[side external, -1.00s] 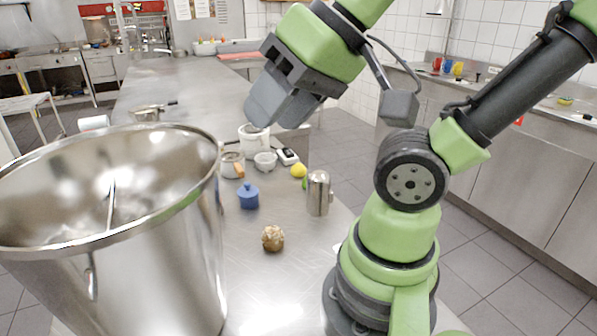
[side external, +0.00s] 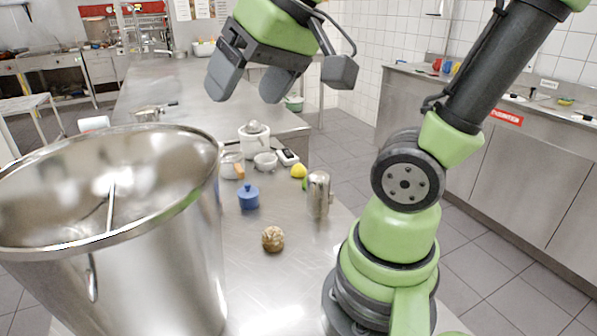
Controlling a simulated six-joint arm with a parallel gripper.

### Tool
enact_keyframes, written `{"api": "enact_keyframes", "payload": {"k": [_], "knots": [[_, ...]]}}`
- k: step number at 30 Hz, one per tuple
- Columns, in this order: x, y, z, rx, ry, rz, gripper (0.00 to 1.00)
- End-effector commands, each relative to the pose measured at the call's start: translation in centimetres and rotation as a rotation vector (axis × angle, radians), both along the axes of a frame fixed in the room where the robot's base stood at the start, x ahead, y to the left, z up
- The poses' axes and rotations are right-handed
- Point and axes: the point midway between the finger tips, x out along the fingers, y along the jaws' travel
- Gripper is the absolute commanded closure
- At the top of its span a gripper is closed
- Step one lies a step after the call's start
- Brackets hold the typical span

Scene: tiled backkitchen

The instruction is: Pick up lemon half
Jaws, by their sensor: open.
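A small yellow lemon piece (side external: 299,171), which looks like the lemon half, lies on the steel counter. It sits between the white scale-like device and the metal canister. Its cut face cannot be made out. A bit of green shows just below it, partly hidden by the canister. My gripper (side external: 245,92) is open and empty. It hangs well above the counter, up and to the left of the lemon in the picture, with its two grey fingers spread apart.
A metal canister (side external: 318,194) stands close beside the lemon. A white cup (side external: 265,163), a white device (side external: 287,157), a blue lidded pot (side external: 248,197) and a brown ball-like item (side external: 273,239) are nearby. A large steel pot (side external: 150,265) fills the left front.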

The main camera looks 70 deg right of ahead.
Motion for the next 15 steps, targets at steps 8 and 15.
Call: {"api": "enact_keyframes", "payload": {"k": [8,15], "knots": [[8.6,-10.2,-1.6,-0.092,0.152,-0.098,0.21],[11.5,-21.8,-7.8,-0.117,0.288,-0.159,0.21]]}}
